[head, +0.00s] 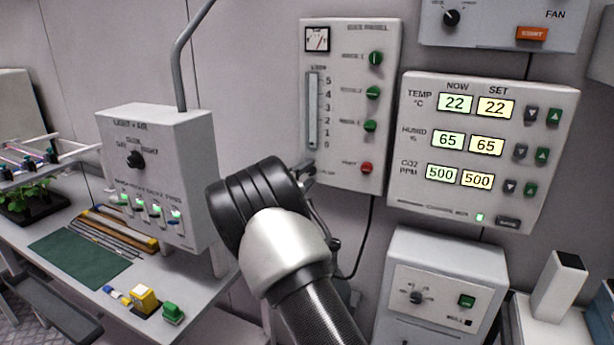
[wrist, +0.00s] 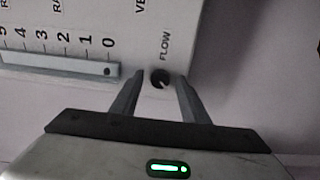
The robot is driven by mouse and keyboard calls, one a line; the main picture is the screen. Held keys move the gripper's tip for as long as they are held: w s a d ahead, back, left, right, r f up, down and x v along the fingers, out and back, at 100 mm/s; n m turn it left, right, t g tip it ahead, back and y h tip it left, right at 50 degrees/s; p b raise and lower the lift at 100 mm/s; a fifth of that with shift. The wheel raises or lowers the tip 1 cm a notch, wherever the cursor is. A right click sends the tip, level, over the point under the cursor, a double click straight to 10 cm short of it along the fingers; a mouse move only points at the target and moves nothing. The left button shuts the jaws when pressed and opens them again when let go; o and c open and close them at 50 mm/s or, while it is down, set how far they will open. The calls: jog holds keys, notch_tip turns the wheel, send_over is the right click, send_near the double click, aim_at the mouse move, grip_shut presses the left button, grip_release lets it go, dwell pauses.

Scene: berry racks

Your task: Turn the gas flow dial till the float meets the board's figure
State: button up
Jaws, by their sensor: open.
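The gas flow dial (wrist: 160,78) is a small dark round knob beside the word FLOW in the wrist view. My gripper (wrist: 159,76) is open, with one finger on each side of the dial in the picture and a gap to each. The flow tube (wrist: 60,67) has a scale from 0 to 5; a dark float (wrist: 107,71) sits at its 0 end. In the head view the tube (head: 312,110) is upright on the white gas panel (head: 348,60). My wrist hides most of the dial there. I see no board with a flow figure.
Green knobs (head: 373,93) and a red knob (head: 366,168) sit on the panel, right of the tube. A climate display (head: 480,150) hangs to the right. A light control box (head: 155,175) stands on the bench (head: 85,292) at left.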

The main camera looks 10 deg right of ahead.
grip_shut()
